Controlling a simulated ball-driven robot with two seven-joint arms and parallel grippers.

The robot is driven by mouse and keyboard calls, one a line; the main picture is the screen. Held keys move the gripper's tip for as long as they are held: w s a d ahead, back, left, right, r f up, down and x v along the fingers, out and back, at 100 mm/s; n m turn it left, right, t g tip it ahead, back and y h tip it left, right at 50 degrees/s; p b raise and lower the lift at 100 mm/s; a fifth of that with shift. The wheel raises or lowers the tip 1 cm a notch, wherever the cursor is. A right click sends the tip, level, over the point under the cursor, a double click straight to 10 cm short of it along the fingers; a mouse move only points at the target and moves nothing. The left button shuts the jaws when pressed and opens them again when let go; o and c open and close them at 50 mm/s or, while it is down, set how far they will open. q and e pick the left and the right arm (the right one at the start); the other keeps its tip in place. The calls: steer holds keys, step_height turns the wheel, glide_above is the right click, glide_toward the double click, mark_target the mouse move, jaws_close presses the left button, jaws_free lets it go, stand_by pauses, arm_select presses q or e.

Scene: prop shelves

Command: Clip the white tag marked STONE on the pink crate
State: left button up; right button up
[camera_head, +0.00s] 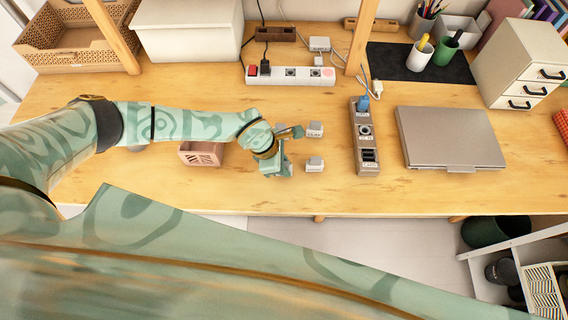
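The small pink crate (196,154) stands on the wooden table, left of centre, partly hidden behind my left arm. Two small white tags stand right of my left gripper: a rear tag (315,129) and a front tag (314,165). Each has dark lettering on its front, too small to read, so I cannot tell which says STONE. My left gripper (291,150) is just left of both tags, its two fingers spread apart with nothing visible between them. My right gripper does not show.
A grey power strip (366,140) and a closed laptop (449,137) lie to the right. A white power strip (290,75) lies behind the tags. A white bin (190,35) and a woven basket (75,55) stand at the back left. The table's front edge is close.

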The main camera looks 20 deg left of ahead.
arm_select(q)
steer(key=shift+o, duration=1.2)
steer(key=shift+f+b, duration=0.15)
steer(key=shift+b, duration=0.15)
steer(key=p+v, duration=0.3)
steer(key=v, duration=1.3)
steer(key=shift+w+d+r, duration=0.2)
steer(key=shift+w+r, duration=0.15)
steer(key=shift+r, duration=0.05)
